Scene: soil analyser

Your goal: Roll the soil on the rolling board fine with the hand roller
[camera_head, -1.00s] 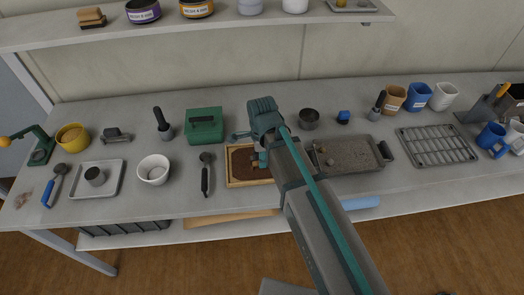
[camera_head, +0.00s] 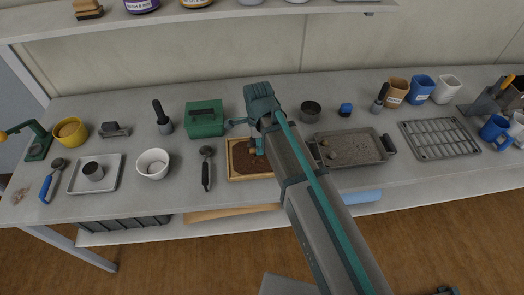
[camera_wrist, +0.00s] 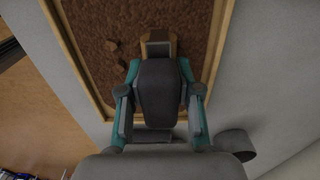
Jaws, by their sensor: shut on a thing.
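The rolling board (camera_head: 240,178) is a wooden-rimmed tray of dark brown soil (camera_head: 240,158) on the middle of the bench. In the wrist view its soil (camera_wrist: 100,25) is spread inside the pale rim (camera_wrist: 72,62), with a few small lumps (camera_wrist: 115,63) on top. My gripper (camera_wrist: 159,75) is over the board's right part and shut on the hand roller (camera_wrist: 159,37). Only a wooden part with a dark grey face shows of the roller, low over the soil. The gripper hides the remainder, and I cannot tell whether it touches the soil.
A black-handled tool (camera_head: 206,168) and a white bowl (camera_head: 153,164) are left of the board, and a green box (camera_head: 205,118) is behind it. A grey tray (camera_head: 350,158) lies to the right, partly behind my arm.

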